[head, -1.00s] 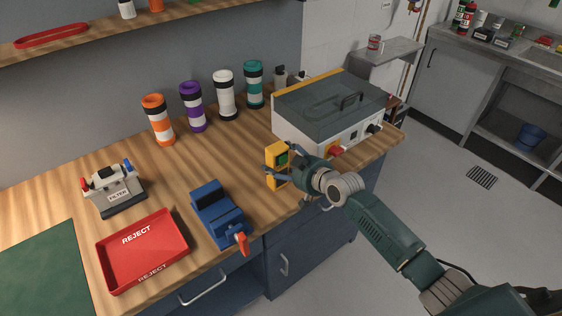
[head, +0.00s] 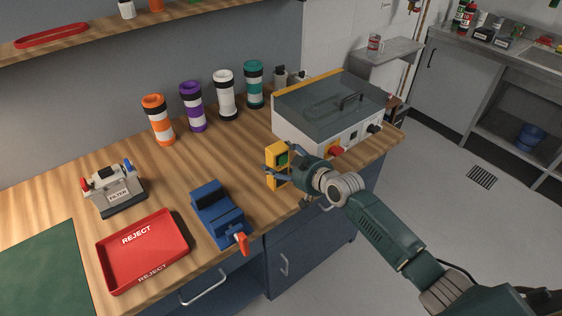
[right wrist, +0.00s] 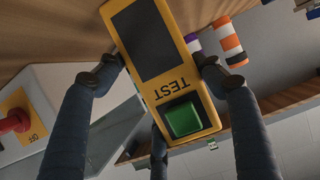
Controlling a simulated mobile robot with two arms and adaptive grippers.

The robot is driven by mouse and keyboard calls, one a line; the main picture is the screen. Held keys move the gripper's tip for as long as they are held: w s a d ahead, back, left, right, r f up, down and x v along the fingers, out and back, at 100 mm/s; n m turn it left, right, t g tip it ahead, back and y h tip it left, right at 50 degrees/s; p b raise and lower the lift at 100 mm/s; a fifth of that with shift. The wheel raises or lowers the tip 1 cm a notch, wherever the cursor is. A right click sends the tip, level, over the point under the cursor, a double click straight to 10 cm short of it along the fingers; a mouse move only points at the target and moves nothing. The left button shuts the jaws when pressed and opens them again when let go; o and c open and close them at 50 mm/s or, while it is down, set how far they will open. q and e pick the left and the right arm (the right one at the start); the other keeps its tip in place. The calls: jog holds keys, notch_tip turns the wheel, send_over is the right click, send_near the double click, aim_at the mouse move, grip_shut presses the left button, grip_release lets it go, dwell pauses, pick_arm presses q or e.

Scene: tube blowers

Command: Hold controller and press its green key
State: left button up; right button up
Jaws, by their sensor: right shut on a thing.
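The controller (head: 271,154) is a yellow upright box near the bench's front edge, left of the grey-lidded machine. In the right wrist view the controller (right wrist: 190,98) shows a dark screen, the word TEST and a square green key (right wrist: 183,119). My right gripper (head: 280,160) is shut on the controller, with one finger on each side of it in the right wrist view (right wrist: 160,72). A third finger (right wrist: 158,148) shows near the green key's end of the box; I cannot tell whether it touches the key. My left gripper is not in view.
The grey-lidded machine (head: 330,100) with a red knob stands right of the controller. A blue clamp-like device (head: 215,212), a red REJECT tray (head: 125,262) and a FILTER unit (head: 115,192) lie to the left. Several banded tubes (head: 192,108) stand behind.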

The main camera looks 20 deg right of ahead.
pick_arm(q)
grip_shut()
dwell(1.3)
